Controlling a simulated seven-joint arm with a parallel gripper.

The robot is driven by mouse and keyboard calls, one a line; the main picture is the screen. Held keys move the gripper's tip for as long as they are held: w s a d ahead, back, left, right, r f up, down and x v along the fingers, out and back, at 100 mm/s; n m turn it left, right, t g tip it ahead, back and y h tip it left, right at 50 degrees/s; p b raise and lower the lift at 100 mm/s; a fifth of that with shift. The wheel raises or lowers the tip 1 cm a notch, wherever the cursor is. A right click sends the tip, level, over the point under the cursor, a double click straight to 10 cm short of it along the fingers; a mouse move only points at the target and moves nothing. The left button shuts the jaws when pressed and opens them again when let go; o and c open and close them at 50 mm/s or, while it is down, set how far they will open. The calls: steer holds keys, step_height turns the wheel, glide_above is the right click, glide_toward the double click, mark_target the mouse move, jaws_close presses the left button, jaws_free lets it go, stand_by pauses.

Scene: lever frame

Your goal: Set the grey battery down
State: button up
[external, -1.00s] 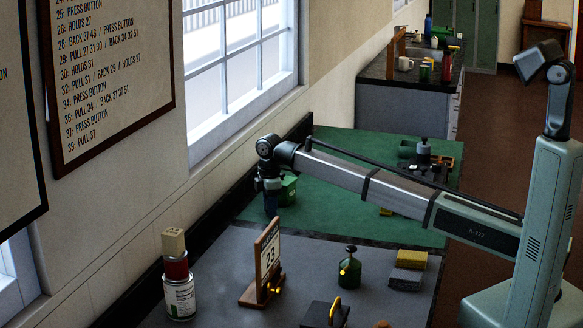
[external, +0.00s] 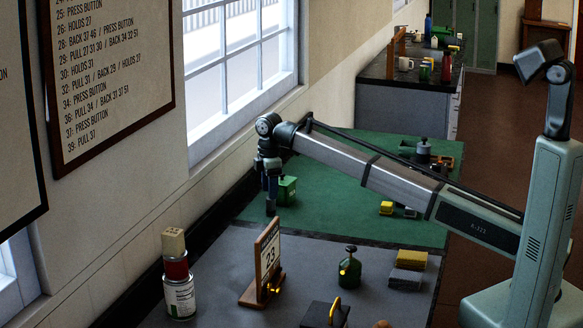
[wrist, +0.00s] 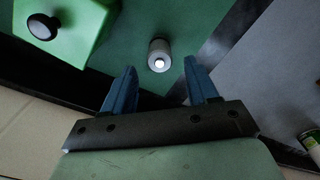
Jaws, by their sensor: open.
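The grey battery (wrist: 159,55) stands upright on the green mat (wrist: 195,50), close to the mat's edge with the grey surface. In the external view the battery (external: 271,208) shows as a small dark cylinder just below my gripper (external: 269,185). In the wrist view my gripper (wrist: 160,82) is open, its two blue fingers apart with nothing between them. The battery lies beyond the fingertips, apart from both.
A green box (wrist: 65,25) with a black knob stands beside the battery; it also shows in the external view (external: 287,190). The framed 23 sign (external: 267,262) and stacked cans (external: 178,285) stand nearer the camera. Open mat lies right of the green box.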

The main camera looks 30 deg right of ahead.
step_height(320, 180, up, 6)
steer(key=shift+f, duration=0.15)
stand_by(0.5)
